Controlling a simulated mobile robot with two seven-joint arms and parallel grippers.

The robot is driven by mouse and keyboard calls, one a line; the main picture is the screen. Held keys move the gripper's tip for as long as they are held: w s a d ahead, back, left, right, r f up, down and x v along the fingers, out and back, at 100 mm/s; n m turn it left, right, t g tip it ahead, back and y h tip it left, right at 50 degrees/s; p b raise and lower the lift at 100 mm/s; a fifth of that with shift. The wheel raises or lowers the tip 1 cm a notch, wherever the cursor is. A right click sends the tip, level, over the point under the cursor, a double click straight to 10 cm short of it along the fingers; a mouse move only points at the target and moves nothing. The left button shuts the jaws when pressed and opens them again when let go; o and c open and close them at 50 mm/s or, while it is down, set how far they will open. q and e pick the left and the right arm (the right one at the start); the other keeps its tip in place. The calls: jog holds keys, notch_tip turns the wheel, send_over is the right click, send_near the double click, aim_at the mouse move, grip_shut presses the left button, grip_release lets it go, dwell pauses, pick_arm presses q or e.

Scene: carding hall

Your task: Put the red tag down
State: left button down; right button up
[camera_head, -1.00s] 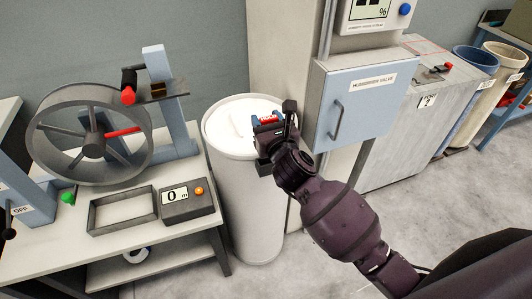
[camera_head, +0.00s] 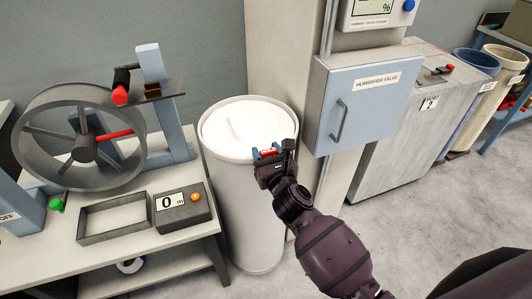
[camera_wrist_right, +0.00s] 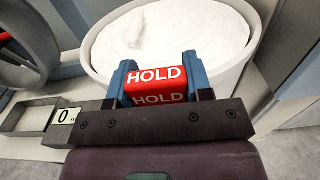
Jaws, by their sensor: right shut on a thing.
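The red tag (camera_wrist_right: 157,85), marked HOLD in white letters, is between the blue fingers of my right gripper (camera_wrist_right: 163,80). The gripper is shut on it. In the head view the tag (camera_head: 268,152) shows small and red in the right gripper (camera_head: 267,153), at the near right rim of a tall white can (camera_head: 240,200). The can is full of white material (camera_head: 245,125). I cannot tell how high the tag is above the rim. My left gripper is not in view.
A bench (camera_head: 150,243) on the left carries a large wheel (camera_head: 80,140), an empty shallow frame (camera_head: 113,220) and a counter box reading 0 (camera_head: 183,208). A blue humidifier valve cabinet (camera_head: 365,100) stands right of the can.

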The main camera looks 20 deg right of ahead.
jog(key=shift+f, duration=0.15)
jog(key=o, duration=0.9)
jog(key=shift+r, duration=0.25)
jog(key=s, duration=1.2)
jog(key=s+d+f+m+g, duration=0.2)
jog(key=s+f+m, duration=0.3)
jog(key=m, duration=0.6)
jog(key=s+d+f+m+g, duration=0.2)
jog(key=s+d+f+m, duration=0.3)
jog(key=m, duration=0.7)
jog(key=s+d+f+m+g, duration=0.3)
jog(key=s+f+m, duration=0.2)
jog(key=m, duration=0.7)
jog(key=shift+s+d+f+h, duration=0.15)
jog(key=shift+f+h, duration=0.05)
jog(key=shift+f, duration=0.4)
jog(key=shift+s+d+f+h, duration=0.1)
jog(key=shift+d+f+h, duration=0.1)
jog(key=shift+f, duration=0.4)
